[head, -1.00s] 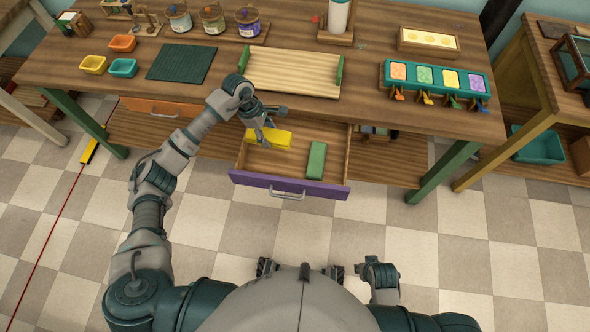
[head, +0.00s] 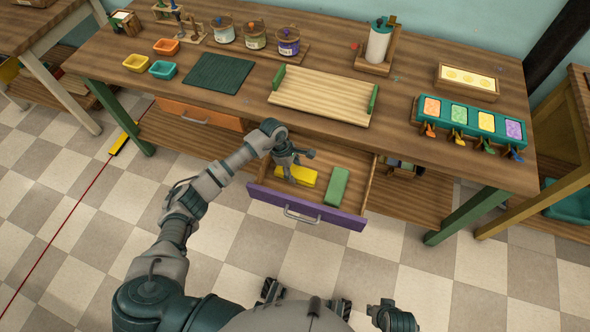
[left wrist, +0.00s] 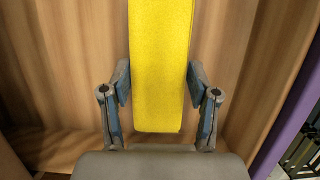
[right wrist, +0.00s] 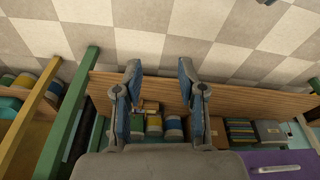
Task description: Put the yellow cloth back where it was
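The yellow cloth (head: 305,177) is a folded block lying in the open drawer (head: 305,210) with the purple front, left of a green block (head: 338,185). My left gripper (head: 292,172) reaches down into the drawer over the cloth's left part. In the left wrist view the yellow cloth (left wrist: 161,70) runs between the two fingers of the left gripper (left wrist: 159,85), which are spread to about its width. Whether the pads touch it I cannot tell. My right gripper (right wrist: 158,85) is open and empty, low at the bottom of the head view (head: 393,318).
The tabletop above the drawer holds a wooden tray (head: 320,97) with green ends, a dark green mat (head: 220,73), small coloured bins (head: 163,68), a bottle stand (head: 378,45) and a teal rack (head: 470,122). The table edge overhangs the drawer's back. The floor in front is clear.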

